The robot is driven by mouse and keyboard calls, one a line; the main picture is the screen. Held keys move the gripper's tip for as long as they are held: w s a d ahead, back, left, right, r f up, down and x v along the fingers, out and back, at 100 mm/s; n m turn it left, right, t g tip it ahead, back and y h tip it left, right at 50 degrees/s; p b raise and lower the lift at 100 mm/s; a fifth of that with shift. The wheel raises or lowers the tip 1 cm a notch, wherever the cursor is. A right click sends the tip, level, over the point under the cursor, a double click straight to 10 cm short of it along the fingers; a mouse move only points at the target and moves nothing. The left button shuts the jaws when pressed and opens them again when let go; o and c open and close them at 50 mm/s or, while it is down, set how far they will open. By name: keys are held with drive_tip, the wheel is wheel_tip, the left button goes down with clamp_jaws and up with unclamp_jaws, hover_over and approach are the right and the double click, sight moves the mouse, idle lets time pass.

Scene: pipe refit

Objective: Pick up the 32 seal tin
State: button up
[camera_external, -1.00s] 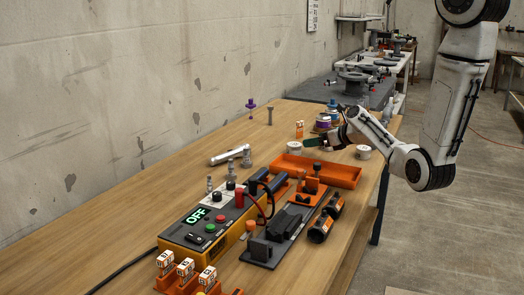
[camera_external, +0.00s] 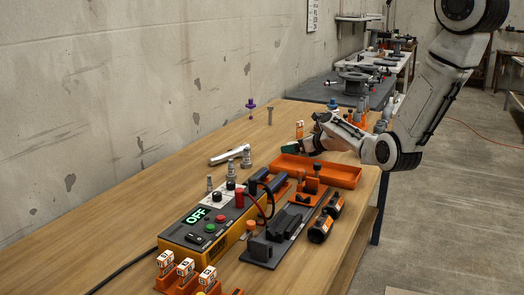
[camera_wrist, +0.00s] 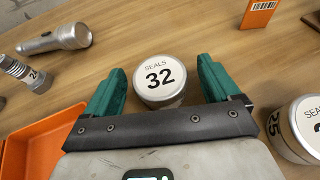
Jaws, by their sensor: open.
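The 32 seal tin (camera_wrist: 160,82) is a short, round, pale tin with "SEALS 32" on its lid. It stands upright on the wooden bench in the wrist view. My gripper (camera_wrist: 160,88) is open, with one green finger to the left of the tin and the other to the right. Neither finger clearly touches it. In the external view my gripper (camera_external: 290,149) is low over the bench behind the orange tray, and the tin is hidden there by my gripper and arm.
A second seal tin (camera_wrist: 302,128), marked 25, stands close on the right. An orange tray (camera_external: 345,176) lies near my gripper. A flashlight (camera_wrist: 55,39) and a grey fitting (camera_wrist: 24,72) lie to the left. An orange labelled block (camera_wrist: 260,12) is beyond.

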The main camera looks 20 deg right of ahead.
drive_tip(key=shift+w, duration=0.1)
drive_tip(key=shift+c, duration=0.4)
drive_tip(key=c, duration=1)
